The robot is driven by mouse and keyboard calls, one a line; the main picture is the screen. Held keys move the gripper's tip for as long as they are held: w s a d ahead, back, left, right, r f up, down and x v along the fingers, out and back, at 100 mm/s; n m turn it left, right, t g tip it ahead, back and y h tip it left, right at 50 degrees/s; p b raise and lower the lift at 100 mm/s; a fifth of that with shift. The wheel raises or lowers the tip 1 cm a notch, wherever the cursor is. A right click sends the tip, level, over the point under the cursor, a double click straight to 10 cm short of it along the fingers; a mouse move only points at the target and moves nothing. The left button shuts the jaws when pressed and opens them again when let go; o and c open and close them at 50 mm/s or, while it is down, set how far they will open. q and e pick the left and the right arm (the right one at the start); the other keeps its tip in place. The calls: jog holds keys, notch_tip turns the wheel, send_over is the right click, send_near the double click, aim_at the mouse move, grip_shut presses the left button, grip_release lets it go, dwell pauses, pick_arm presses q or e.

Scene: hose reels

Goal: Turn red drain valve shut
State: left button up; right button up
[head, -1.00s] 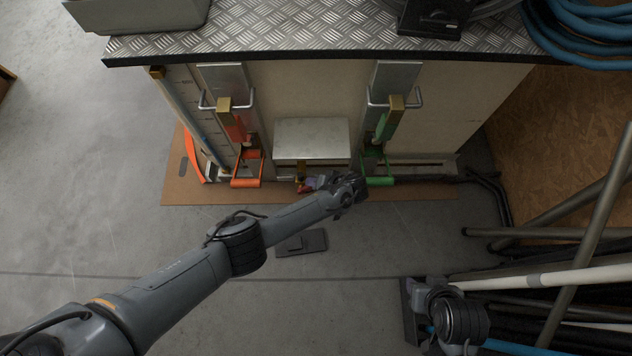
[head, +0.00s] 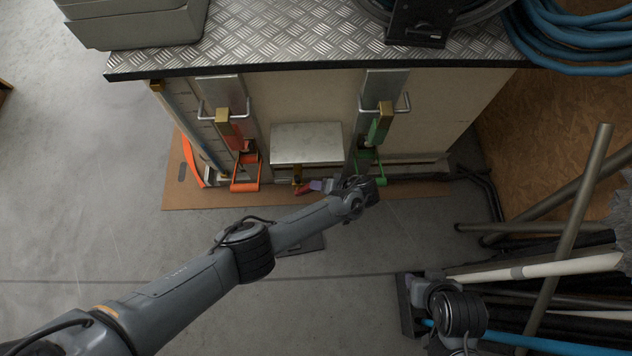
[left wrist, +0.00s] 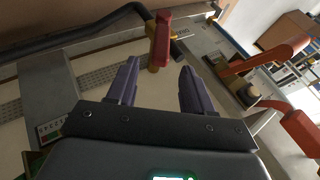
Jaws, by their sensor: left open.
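The red drain valve (head: 303,189) sits low under the pale metal box at the cabinet's foot. In the left wrist view its red handle (left wrist: 162,38) and brass stem stand just past the gap between my purple fingertips. My left gripper (head: 321,185) reaches in from the right of the valve, with its fingers pointing left towards it. In the left wrist view my left gripper (left wrist: 160,65) is open and nothing is gripped; contact with the handle does not show. Part of my right arm (head: 460,312) shows at lower right; its fingers cannot be made out.
An orange latch (head: 246,186) with a red lever stands left of the valve. A green latch (head: 378,180) stands to the right, close to my left wrist. Pipes (head: 560,265) lie at the right. The grey floor at left is clear.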

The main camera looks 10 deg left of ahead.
pick_arm(q)
jog(key=shift+p+v, duration=0.85)
jog(key=shift+v, duration=1.3)
pick_arm(e)
jog(key=shift+a+r, duration=0.1)
jog(key=shift+r, duration=1.1)
